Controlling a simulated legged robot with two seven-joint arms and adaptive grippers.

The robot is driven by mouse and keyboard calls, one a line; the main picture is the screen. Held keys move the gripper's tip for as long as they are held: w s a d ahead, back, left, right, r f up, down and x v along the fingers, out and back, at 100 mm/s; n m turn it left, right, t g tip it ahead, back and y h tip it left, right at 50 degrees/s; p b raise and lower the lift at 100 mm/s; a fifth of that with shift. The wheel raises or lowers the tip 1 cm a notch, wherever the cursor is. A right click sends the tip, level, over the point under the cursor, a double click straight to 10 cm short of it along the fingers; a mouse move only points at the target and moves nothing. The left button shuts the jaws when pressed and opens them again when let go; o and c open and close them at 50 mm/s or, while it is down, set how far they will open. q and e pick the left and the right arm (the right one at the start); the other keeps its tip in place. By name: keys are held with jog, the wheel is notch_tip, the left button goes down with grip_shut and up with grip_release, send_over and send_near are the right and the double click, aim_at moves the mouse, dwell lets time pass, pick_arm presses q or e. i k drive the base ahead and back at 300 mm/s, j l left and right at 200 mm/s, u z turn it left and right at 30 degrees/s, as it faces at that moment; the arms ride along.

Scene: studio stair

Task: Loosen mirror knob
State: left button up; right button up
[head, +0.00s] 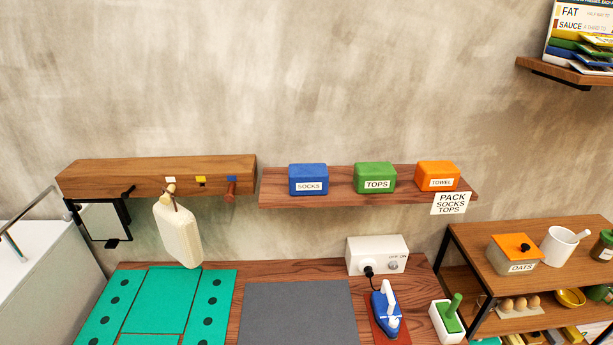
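A small mirror (103,222) in a black frame hangs below the left end of a thick wooden wall shelf (155,175) in the head view. A small dark part (129,192), which may be the knob, sticks out near the mirror's upper right corner. Another dark piece (112,243) shows at the mirror's lower edge. They are too small to tell which one is the knob or how tight it is. Neither of my grippers shows in the head view.
A white basin or tub (40,270) stands below left. A wooden table (240,290) holds a green mat (160,300), a grey mat (297,310) and a blue iron (384,308).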

aim_at(66, 216)
jog(key=u, duration=1.5)
